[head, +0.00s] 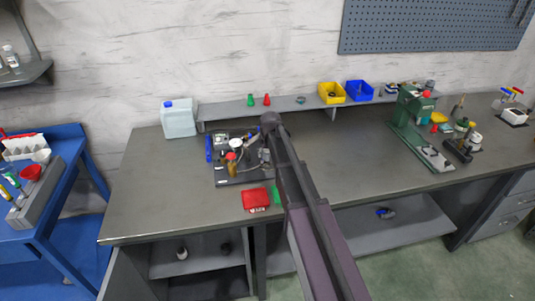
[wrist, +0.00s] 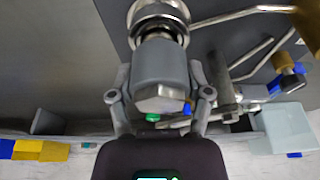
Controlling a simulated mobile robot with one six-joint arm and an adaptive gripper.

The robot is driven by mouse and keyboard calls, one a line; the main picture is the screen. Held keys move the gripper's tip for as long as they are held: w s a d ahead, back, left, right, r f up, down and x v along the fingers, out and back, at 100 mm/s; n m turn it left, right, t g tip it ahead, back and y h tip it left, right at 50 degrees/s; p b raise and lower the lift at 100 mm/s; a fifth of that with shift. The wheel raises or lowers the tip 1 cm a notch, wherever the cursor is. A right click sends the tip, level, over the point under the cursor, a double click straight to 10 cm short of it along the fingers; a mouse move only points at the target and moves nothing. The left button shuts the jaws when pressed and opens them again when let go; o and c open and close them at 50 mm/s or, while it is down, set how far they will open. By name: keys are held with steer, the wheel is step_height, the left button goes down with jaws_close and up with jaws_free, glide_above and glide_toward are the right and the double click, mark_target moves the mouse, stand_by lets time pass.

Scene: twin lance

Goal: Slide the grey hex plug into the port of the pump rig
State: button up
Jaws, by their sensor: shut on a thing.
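My gripper (wrist: 160,92) is shut on the grey hex plug (wrist: 158,66) in the wrist view, one finger on each side of its body. The plug's hex end faces the camera, and its other end points at a round metal collar (wrist: 158,14) at the top of the picture, which looks like the port. The plug's narrow metal part meets or overlaps the collar; I cannot tell how deep it sits. In the head view the pump rig (head: 228,182) stands on the bench on a dark base, with my arm at its right side. The plug is too small to make out there.
Bent metal pipes (wrist: 250,60) and a brass-coloured fitting with a blue part (wrist: 290,82) lie close to the right of the gripper. A red box (head: 255,199) sits in front of the rig. A pale jug (head: 179,118) stands behind it. The bench's left end (head: 145,200) is clear.

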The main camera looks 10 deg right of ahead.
steer(key=shift+f+b, duration=0.75)
steer(key=shift+f, duration=0.1)
steer(key=o, duration=1.4)
steer(key=shift+c, duration=0.2)
steer(key=shift+r, duration=0.1)
step_height(320, 180, up, 9)
steer(key=p, duration=0.8)
steer(key=shift+p, duration=0.4)
steer(key=s+f+g, duration=0.1)
steer(key=s+g, duration=0.2)
steer(key=s, duration=2.6)
steer(key=shift+s+d, duration=0.2)
steer(key=shift+s, duration=0.1)
